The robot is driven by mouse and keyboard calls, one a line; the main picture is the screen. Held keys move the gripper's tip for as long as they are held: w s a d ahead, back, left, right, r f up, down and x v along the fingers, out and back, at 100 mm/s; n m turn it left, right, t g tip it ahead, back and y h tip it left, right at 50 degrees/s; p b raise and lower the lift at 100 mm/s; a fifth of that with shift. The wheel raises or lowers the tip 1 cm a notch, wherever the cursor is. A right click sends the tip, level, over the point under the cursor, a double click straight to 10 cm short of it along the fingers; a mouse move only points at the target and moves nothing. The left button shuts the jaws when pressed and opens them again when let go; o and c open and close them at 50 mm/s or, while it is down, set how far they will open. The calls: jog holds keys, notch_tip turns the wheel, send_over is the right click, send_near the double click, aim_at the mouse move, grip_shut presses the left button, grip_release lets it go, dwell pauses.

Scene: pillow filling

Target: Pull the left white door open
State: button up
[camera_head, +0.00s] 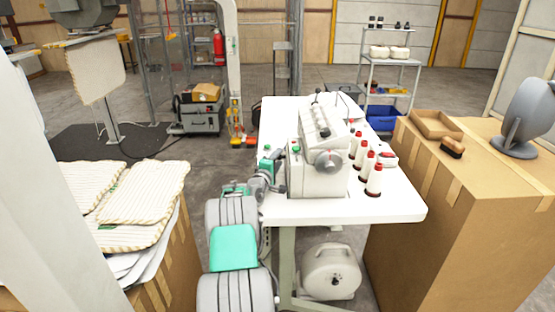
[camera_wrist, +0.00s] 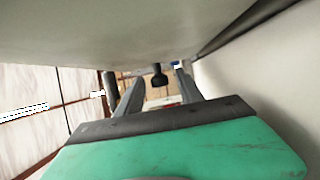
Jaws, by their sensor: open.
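A white sewing machine (camera_head: 317,165) stands on the white table, with a grey round handwheel on its near side. I cannot make out a separate left white door or its seam in the head view. My gripper (camera_head: 274,162) is at the machine's left side, low over the table edge; its fingertips are hard to see there. In the wrist view my gripper (camera_wrist: 160,78) is open, its two grey fingers spread. A small black knob (camera_wrist: 158,74) shows between the fingers; I cannot tell whether they touch it. A pale surface (camera_wrist: 110,28) fills the top of that view.
The white table (camera_head: 400,208) has several red-capped thread cones (camera_head: 374,180) right of the machine. A large cardboard box (camera_head: 430,235) stands at the right. Striped cushions (camera_head: 140,195) lie on a box at the left. A white motor housing (camera_head: 330,272) is under the table.

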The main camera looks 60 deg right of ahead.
jog(key=shift+c, duration=0.4)
grip_shut()
dwell(0.9)
